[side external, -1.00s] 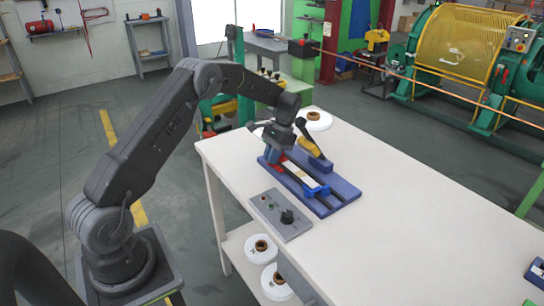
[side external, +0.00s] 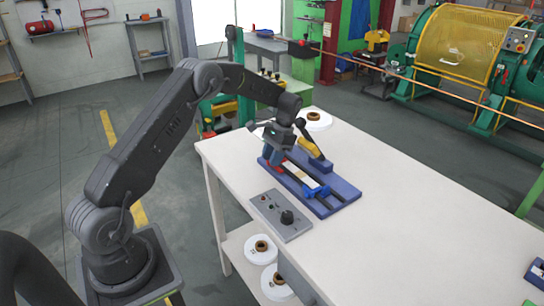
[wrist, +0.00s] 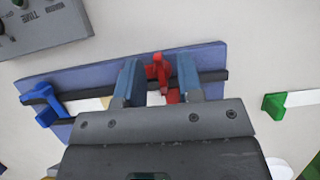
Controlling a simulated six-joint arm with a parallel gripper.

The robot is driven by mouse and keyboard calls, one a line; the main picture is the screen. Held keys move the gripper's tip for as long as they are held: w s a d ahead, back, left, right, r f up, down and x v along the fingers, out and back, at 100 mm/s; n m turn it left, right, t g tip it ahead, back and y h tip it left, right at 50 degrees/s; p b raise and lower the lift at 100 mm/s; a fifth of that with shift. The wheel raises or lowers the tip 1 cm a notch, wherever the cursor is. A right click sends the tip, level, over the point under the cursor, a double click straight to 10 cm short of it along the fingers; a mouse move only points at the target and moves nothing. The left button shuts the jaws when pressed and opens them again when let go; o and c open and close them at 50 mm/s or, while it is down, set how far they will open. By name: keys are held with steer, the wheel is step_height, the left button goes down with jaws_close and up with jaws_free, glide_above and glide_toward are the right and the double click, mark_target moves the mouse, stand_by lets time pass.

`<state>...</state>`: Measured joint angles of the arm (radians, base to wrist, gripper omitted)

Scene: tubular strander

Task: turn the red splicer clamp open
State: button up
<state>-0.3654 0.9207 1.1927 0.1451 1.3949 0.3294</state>
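The red splicer clamp (wrist: 158,68) stands on the blue splicer base (wrist: 70,80) in the wrist view. My gripper (wrist: 158,76) is open, with one blue finger on each side of the red clamp and a visible gap to it. The lower part of the clamp is partly hidden by my gripper body. In the side view, my gripper (side external: 274,160) points down over the far left end of the splicer base (side external: 345,190), and only a little red shows beside the fingers. A blue clamp (side external: 317,192) sits at the other end of the base.
A grey control box (side external: 281,214) with a black knob lies beside the splicer. A white spool (side external: 316,121) is at the table's far end. A green piece (wrist: 273,105) shows in the wrist view.

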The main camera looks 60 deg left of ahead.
steer(key=shift+r, duration=0.1)
steer(key=v, duration=1.3)
steer(key=shift+w+r, duration=0.15)
steer(key=shift+r, duration=0.1)
